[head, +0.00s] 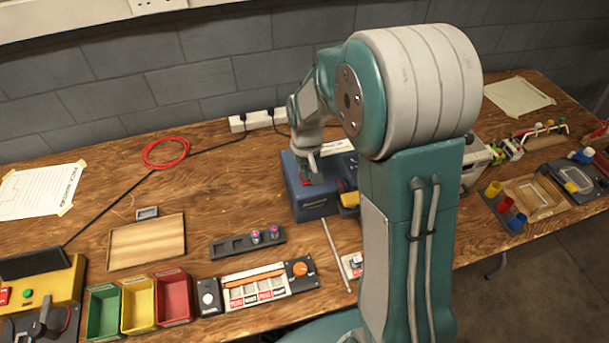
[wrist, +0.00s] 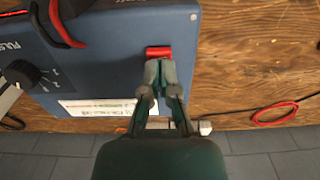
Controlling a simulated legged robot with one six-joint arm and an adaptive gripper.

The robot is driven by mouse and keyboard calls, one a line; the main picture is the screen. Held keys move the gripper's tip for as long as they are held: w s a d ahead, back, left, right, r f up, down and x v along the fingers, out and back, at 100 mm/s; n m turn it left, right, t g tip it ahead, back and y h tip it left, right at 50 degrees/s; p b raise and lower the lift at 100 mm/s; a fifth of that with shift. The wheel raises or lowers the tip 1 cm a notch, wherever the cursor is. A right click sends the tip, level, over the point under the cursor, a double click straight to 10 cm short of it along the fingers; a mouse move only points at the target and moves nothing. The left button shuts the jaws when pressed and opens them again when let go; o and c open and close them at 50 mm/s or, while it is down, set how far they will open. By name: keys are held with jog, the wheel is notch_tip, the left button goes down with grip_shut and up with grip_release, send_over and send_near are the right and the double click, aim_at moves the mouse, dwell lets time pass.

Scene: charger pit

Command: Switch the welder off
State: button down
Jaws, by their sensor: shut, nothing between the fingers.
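The welder is a blue box (head: 313,208) on the wooden bench, partly hidden behind my arm in the head view. In the wrist view its blue face (wrist: 110,60) fills the upper left. A red switch (wrist: 158,51) sits near the right edge of that face, and it also shows in the head view (head: 305,174). My gripper (wrist: 158,66) is shut and empty, its fingertips right at the lower edge of the red switch. I cannot tell whether they touch it. In the head view my gripper (head: 314,172) points down over the welder.
The welder face also has a dial (wrist: 18,82), a white label (wrist: 95,107) and a black and red cable (wrist: 60,25). A power strip (head: 258,120) is behind it. A dark rack (head: 232,248) and coloured bins (head: 138,306) stand left.

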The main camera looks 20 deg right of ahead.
jog(key=shift+f, duration=0.6)
dwell(0.4)
jog(key=shift+r, duration=3.5)
jog(key=s+r+t, duration=0.2)
jog(key=s+r, duration=0.5)
jog(key=s, duration=0.3)
jog(key=s+r+t, duration=0.3)
jog(key=s+r, duration=0.4)
jog(key=s, duration=0.4)
jog(key=shift+t, duration=0.3)
